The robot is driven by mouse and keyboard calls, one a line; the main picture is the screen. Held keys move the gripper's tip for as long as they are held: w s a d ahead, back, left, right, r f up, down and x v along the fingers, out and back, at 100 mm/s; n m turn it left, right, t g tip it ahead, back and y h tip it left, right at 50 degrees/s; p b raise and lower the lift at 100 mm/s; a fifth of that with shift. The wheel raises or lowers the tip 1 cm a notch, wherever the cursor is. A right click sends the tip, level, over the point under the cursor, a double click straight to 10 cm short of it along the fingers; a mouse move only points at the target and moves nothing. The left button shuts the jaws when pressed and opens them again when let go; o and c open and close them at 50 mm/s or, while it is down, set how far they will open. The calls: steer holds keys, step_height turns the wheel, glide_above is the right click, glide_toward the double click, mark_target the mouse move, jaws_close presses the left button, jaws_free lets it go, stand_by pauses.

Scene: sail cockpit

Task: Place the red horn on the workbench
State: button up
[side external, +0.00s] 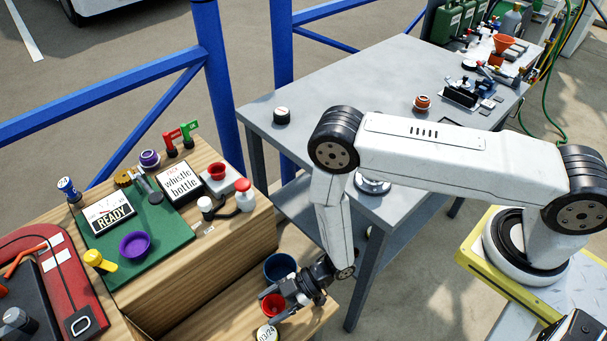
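A red, round, open-mouthed piece that looks like the red horn (273,305) is at the tip of my gripper (287,292), low over the wooden step at the bottom centre. My gripper points down and left, with its fingers right beside the red piece. The view is too small to tell whether the fingers are closed on it or only next to it. The grey metal workbench (330,88) stands behind my arm, with its top partly hidden by my arm links.
A dark blue cup (280,268) and a round "03/24" label (267,334) are close to my gripper. The upper wooden counter holds a green mat (165,245), a purple bowl (135,244) and a red-capped white bottle (244,194). The workbench's left half is mostly clear, apart from a black puck (282,116).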

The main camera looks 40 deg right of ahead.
steer(key=c, duration=0.9)
steer(key=shift+o, duration=0.2)
steer(key=shift+r, duration=0.2)
steer(key=shift+r, duration=1.15)
steer(key=s+d+r, duration=0.8)
steer(key=s+r, duration=0.2)
steer(key=s, duration=0.1)
steer(key=shift+s+r, duration=0.2)
steer(key=shift+s, duration=0.1)
